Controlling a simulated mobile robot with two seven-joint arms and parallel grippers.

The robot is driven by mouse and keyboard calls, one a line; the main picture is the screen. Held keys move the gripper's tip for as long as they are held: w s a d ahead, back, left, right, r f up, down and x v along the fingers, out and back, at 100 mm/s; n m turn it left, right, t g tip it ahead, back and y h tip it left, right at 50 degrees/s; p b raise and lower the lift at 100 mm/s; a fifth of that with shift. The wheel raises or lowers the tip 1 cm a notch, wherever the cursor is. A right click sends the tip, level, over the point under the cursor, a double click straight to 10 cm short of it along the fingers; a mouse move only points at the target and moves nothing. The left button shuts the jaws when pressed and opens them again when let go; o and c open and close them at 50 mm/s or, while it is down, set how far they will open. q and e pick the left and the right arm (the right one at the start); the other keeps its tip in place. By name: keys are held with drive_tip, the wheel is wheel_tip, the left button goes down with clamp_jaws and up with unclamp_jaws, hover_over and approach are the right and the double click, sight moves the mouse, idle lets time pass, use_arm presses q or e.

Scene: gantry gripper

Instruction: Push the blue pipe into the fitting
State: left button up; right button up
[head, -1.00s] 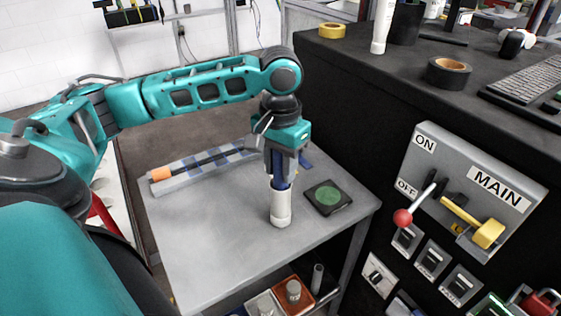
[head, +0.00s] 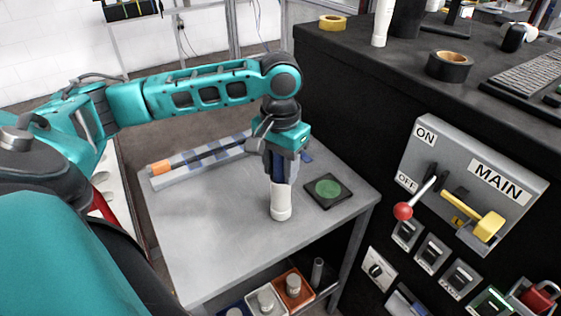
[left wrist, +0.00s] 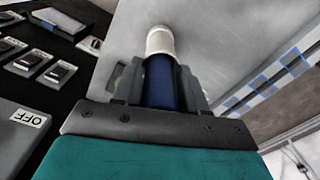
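The white fitting (head: 281,203) stands upright on the grey table. The blue pipe (head: 278,169) is upright above it, with its lower end at the fitting's mouth; how deep it sits inside is hidden. My left gripper (head: 280,176) points down, shut around the blue pipe just above the fitting. In the left wrist view the blue pipe (left wrist: 160,82) lies between the two fingers (left wrist: 161,88), in line with the white fitting (left wrist: 160,41) beyond. My right gripper is not in view.
A dark pad with a green disc (head: 328,189) lies right of the fitting. A checkered block with an orange-ended rod (head: 160,167) lies at the table's back left. A black cabinet with a MAIN switch panel (head: 470,185) stands to the right. The table's front is clear.

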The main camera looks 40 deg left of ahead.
use_arm(q)
drive_tip(key=shift+o, duration=1.2)
wheel_tip(320, 180, up, 13)
drive_tip(key=shift+f+p, duration=0.1)
drive_tip(key=shift+p, duration=0.65)
drive_tip(key=shift+c, duration=0.4)
